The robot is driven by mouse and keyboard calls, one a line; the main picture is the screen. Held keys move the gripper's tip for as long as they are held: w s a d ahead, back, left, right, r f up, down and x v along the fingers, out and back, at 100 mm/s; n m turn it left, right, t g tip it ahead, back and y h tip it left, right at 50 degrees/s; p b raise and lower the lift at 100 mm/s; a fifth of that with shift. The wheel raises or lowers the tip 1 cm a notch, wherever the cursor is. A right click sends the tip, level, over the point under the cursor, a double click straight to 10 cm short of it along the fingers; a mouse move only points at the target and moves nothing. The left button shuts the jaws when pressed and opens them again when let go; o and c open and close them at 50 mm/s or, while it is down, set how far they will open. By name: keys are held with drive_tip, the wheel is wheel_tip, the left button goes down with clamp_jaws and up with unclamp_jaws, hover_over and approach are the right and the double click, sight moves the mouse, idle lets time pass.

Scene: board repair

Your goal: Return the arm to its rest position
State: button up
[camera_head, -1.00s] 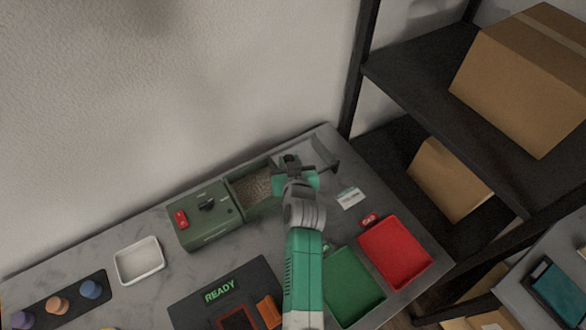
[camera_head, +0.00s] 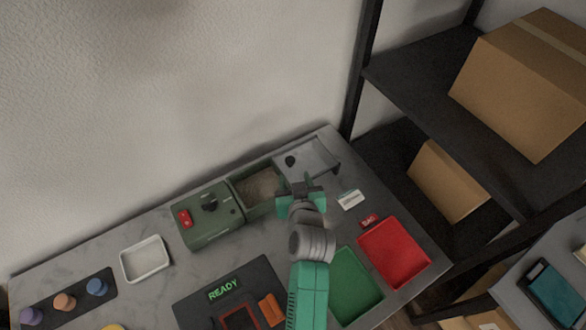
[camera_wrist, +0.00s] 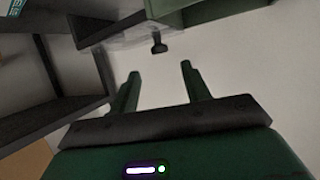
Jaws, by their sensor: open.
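My gripper (camera_head: 300,186) is above the workbench (camera_head: 75,262) in the head view, just right of the open bin of the green machine (camera_head: 210,240). In the wrist view my gripper (camera_wrist: 160,75) shows two green fingers apart with nothing between them. A dark knob (camera_wrist: 158,44) on a clear lid shows beyond the fingers; the lid (camera_head: 312,158) lies behind my gripper in the head view. My forearm hides part of the bench and the edge of the green tray.
A green tray (camera_head: 352,288) and a red tray (camera_head: 395,252) lie right of my arm. A black mat reading READY (camera_head: 223,289) lies left. A white dish (camera_head: 145,259) and coloured knobs (camera_head: 64,302) are further left. Shelves with cardboard boxes (camera_head: 525,80) stand right.

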drive_tip(key=shift+s, duration=0.15)
idle(0.4)
wheel_tip(320, 180, up, 32)
drive_tip(key=s+t, duration=0.3)
drive_tip(key=t, duration=0.3)
drive_tip(key=s+d+r+m+t+h+p, duration=0.1)
drive_tip(key=s+r+t+h, duration=0.15)
drive_tip(key=s+r, duration=0.8)
drive_tip(key=s+d+r+m+t+h, duration=0.15)
drive_tip(key=s+r+t, duration=0.4)
drive_tip(key=r, duration=0.75)
wheel_tip(320, 180, up, 25)
drive_tip(key=g+y+p, duration=0.1)
drive_tip(key=g+p, duration=0.1)
drive_tip(key=p, duration=2.3)
drive_tip(key=shift+s+a+p, duration=0.2)
drive_tip(key=shift+a+p, duration=0.1)
